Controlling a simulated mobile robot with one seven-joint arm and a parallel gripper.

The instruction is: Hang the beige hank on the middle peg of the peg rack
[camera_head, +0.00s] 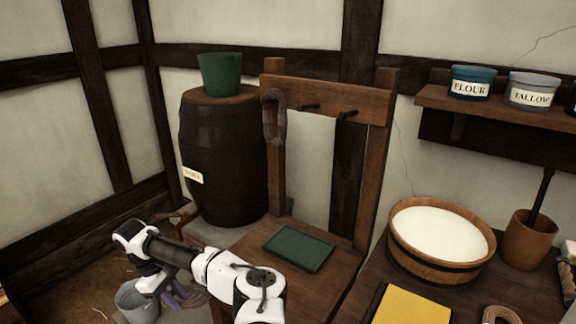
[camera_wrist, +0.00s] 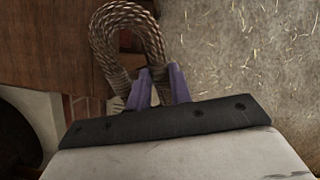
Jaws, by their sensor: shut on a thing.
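My gripper (camera_wrist: 160,74) has purple fingers shut on a braided rope hank (camera_wrist: 123,17), which stands out beyond them as a loop. It looks beige-brown in the wrist view. In the head view my gripper (camera_head: 186,292) is low at the lower left, partly behind my arm, and I cannot make out the held hank there. The wooden peg rack (camera_head: 335,95) stands behind the table, up and right of my gripper. A grey-brown hank (camera_head: 267,120) hangs at its left end. The middle peg (camera_head: 308,107) and the right peg (camera_head: 347,114) are bare.
A green tray (camera_head: 299,249) lies in front of the rack. A barrel (camera_head: 225,150) with a green pot (camera_head: 221,75) stands left. A wooden tub (camera_head: 437,263), yellow item (camera_head: 411,305) and tan rope coil (camera_head: 501,314) are right. A grey bucket (camera_head: 137,303) is by my gripper.

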